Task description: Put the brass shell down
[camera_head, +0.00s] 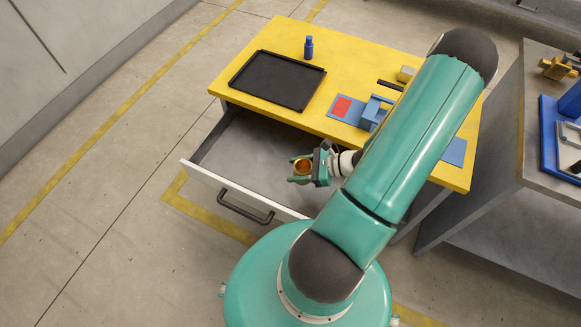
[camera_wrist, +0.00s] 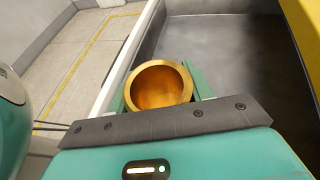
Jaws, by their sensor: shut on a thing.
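The brass shell (camera_head: 302,167) is a round, hollow, gold-coloured cup. My gripper (camera_head: 304,170) is shut on it and holds it over the open drawer (camera_head: 250,160). In the wrist view the brass shell (camera_wrist: 158,86) sits between the two green fingers with its open mouth towards the camera. The drawer's grey floor (camera_wrist: 225,60) shows beyond it and looks empty where visible. How high the shell is above the drawer floor I cannot tell.
A yellow-topped table (camera_head: 350,60) bears an empty black tray (camera_head: 277,80), a blue bottle (camera_head: 308,48) and a blue fixture (camera_head: 373,113). The drawer front with its dark handle (camera_head: 245,206) stands out towards me. A grey bench (camera_head: 540,130) is at the right.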

